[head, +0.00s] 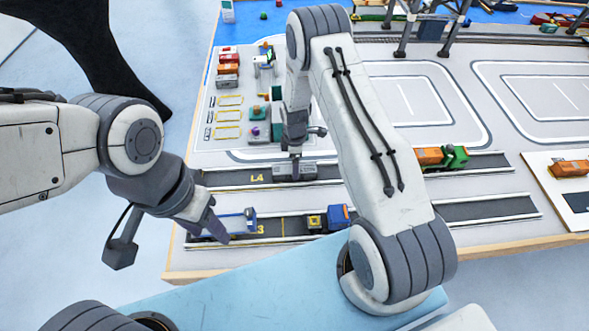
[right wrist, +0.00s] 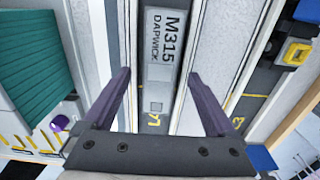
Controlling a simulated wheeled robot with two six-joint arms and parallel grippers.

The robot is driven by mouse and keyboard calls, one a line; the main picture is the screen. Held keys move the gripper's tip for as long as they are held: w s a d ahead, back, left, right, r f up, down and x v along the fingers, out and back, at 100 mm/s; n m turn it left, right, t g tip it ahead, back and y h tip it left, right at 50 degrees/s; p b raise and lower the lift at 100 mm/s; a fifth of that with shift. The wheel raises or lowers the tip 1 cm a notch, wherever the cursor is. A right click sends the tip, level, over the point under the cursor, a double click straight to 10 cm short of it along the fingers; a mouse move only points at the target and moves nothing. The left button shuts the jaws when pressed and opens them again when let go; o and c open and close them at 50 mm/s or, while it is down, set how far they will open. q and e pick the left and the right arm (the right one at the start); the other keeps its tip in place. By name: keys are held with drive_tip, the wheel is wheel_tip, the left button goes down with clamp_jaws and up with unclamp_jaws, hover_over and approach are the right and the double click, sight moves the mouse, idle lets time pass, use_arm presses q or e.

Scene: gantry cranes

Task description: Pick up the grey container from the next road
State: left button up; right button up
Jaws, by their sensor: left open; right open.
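The grey container (head: 308,171) lies on the far road (head: 250,177), marked L4. In the right wrist view the container (right wrist: 158,60) shows its top with the lettering M315 DARWICK. My right gripper (right wrist: 159,76) is open above it, with one finger to each side and a gap on both sides. In the head view the right gripper (head: 295,165) hides part of the container. My left gripper (head: 212,222) is open and empty at the left end of the near road (head: 275,226), marked L3, by a blue and white vehicle (head: 238,223).
A blue truck (head: 338,217) with a yellow block stands on the near road. An orange and green truck (head: 440,157) stands on the far road to the right. Behind is a yard (head: 228,135) with marked bays and several coloured containers. Crane legs (head: 403,38) stand at the back.

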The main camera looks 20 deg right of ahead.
drive_tip(key=shift+f, duration=1.05)
clamp_jaws()
drive_tip(key=shift+r, duration=0.1)
